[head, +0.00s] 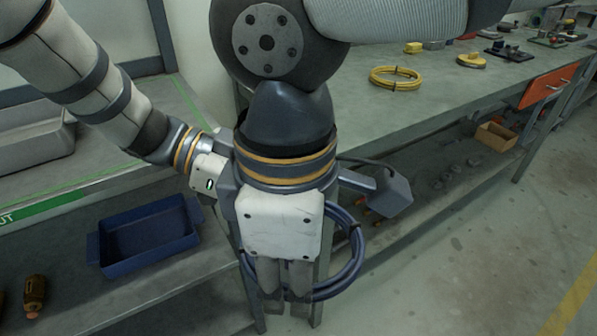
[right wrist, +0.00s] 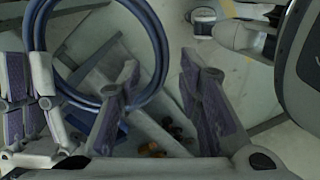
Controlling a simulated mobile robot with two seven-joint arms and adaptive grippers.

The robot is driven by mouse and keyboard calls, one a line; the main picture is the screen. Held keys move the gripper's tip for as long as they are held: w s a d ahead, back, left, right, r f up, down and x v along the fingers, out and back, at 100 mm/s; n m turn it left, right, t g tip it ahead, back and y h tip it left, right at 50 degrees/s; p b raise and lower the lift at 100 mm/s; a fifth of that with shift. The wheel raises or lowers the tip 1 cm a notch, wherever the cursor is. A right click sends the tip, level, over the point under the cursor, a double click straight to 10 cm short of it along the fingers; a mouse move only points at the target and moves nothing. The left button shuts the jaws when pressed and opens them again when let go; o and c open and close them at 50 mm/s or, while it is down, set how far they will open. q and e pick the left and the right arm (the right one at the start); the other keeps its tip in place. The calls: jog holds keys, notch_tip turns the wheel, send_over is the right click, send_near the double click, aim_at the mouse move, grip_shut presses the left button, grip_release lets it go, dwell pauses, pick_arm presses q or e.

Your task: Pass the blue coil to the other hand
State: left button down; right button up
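The blue coil (head: 355,262) hangs in the air in the middle of the head view, partly hidden behind my right gripper (head: 290,300). In the right wrist view the coil (right wrist: 152,30) is a ring at upper left. My left gripper (right wrist: 30,90) shows there at the left edge, its fingers close together on the coil's left side. In the head view it is mostly hidden behind the right one. My right gripper (right wrist: 160,95) has its fingers spread wide; its left finger overlaps the coil's lower right part, and whether they touch I cannot tell.
A blue tray (head: 150,236) stands on the lower shelf at left, with an orange-brown item (head: 35,295) beside it. A workbench (head: 440,100) at right holds a yellow coil (head: 395,78) and small parts. A cardboard box (head: 496,137) sits on its lower shelf. Open floor lies at right.

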jog(key=shift+f, duration=1.35)
grip_shut()
pick_arm(q)
jog(key=c, duration=1.6)
grip_release()
jog(key=shift+c, duration=0.2)
